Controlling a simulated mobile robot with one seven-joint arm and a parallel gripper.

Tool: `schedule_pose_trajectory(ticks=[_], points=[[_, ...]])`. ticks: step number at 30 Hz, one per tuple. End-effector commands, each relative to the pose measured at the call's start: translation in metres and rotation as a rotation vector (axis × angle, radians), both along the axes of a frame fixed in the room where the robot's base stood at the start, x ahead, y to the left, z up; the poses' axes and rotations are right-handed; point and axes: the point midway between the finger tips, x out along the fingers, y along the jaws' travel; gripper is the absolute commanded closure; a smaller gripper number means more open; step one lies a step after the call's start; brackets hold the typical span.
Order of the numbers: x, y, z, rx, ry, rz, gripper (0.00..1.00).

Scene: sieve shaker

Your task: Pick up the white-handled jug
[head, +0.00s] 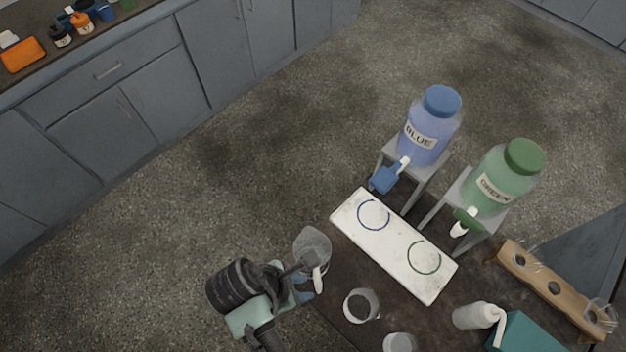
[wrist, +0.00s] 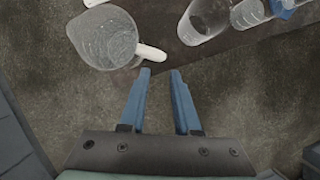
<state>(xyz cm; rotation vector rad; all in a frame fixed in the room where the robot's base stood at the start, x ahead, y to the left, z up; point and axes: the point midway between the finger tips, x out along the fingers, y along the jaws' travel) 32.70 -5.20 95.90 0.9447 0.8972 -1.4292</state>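The clear jug (head: 312,243) stands upright near the left edge of the dark table, its white handle (head: 318,280) pointing toward my gripper (head: 304,288). In the wrist view the jug (wrist: 105,38) is at upper left, and its white handle (wrist: 150,52) shows just beyond my blue fingertips (wrist: 160,71), nearer the left one. The fingers are apart with nothing between them. I cannot tell whether a fingertip touches the handle. My arm hides part of the jug's lower side in the head view.
Clear beakers (head: 361,306) (head: 400,343) stand right of the jug. A white board (head: 395,243) with two rings lies behind, below the blue (head: 428,138) and green (head: 500,185) dispensers. A white bottle (head: 474,316), teal box (head: 525,335) and wooden rack (head: 545,285) are at right.

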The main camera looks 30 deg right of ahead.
Motion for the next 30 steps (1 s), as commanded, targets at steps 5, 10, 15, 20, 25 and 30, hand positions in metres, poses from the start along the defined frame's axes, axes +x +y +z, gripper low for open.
schedule_pose_trajectory(ticks=[5,10,15,20,25,30], points=[[-0.001,-0.012,-0.030,0.000,-0.001,-0.003,0.69],[0.000,-0.018,-0.042,0.001,-0.006,-0.003,0.69],[-0.002,-0.023,-0.054,0.002,-0.003,-0.004,0.69],[-0.004,-0.031,-0.076,0.002,-0.004,-0.004,0.69],[-0.003,-0.036,-0.089,0.003,-0.007,-0.003,0.69],[-0.003,-0.036,-0.090,0.002,-0.008,-0.003,0.69]])
